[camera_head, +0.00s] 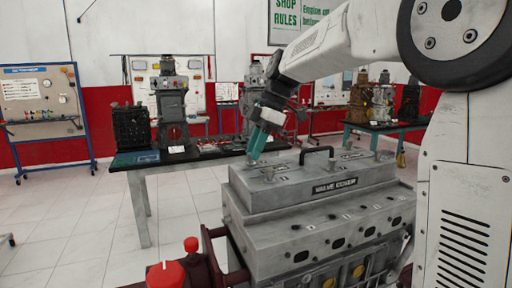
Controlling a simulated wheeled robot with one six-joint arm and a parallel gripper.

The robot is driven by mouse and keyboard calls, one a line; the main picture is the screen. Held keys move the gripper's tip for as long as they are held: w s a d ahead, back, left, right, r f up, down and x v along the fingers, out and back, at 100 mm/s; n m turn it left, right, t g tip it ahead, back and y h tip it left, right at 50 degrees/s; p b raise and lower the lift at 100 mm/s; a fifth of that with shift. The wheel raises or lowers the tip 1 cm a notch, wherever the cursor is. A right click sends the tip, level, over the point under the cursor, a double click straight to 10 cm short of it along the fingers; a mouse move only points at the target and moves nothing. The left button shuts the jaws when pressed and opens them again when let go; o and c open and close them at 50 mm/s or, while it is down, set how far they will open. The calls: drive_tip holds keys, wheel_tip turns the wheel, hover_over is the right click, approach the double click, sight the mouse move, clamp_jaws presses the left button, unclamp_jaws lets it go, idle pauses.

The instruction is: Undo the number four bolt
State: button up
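The grey valve cover (300,188), with a black handle (317,150) and the words VALVE COVER on its front, sits on top of the engine block (300,245). A bolt (268,173) stands near the cover's left end, and another bolt (385,155) near its right end. Small number plates lie by the bolts, too small to read, so I cannot tell which is number four. My gripper (257,150), with teal at its tip, points down over the left rear of the cover. I cannot tell if it touches the cover or whether it is open or shut.
A red knob (167,275) and a smaller red knob (191,244) stand at the front left. A dark-topped table (190,160) with engine parts is behind, another table (390,126) at the back right. White floor (60,235) is clear at left.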

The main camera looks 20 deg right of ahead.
drive_tip(key=shift+o, duration=0.2)
drive_tip(key=shift+r, duration=0.1)
drive_tip(key=v, duration=0.7)
drive_tip(key=shift+r, duration=0.35)
drive_tip(key=shift+d, duration=0.1)
drive_tip(key=s+m, duration=0.1)
drive_tip(key=s, duration=0.1)
drive_tip(key=s+a+f+m, duration=0.1)
drive_tip(key=s, duration=0.2)
drive_tip(key=s+f+m+h, duration=0.1)
drive_tip(key=s+m, duration=0.1)
drive_tip(key=s, duration=0.1)
drive_tip(key=shift+s+a+f, duration=0.1)
drive_tip(key=shift+s+a, duration=0.15)
drive_tip(key=shift+a, duration=0.1)
drive_tip(key=s+f+m+h, duration=0.1)
drive_tip(key=s+f+m, duration=0.5)
drive_tip(key=s, duration=0.6)
drive_tip(key=s+f+m+t+h, duration=0.1)
drive_tip(key=s+f+m+h, duration=0.1)
drive_tip(key=s+f+m, duration=0.4)
drive_tip(key=s+f, duration=0.5)
drive_tip(key=s, duration=0.1)
drive_tip(key=shift+f+m+h, duration=0.15)
drive_tip(key=shift+m+h, duration=0.15)
drive_tip(key=shift+m, duration=0.1)
drive_tip(key=shift+w+d, duration=0.1)
drive_tip(key=shift+w, duration=0.05)
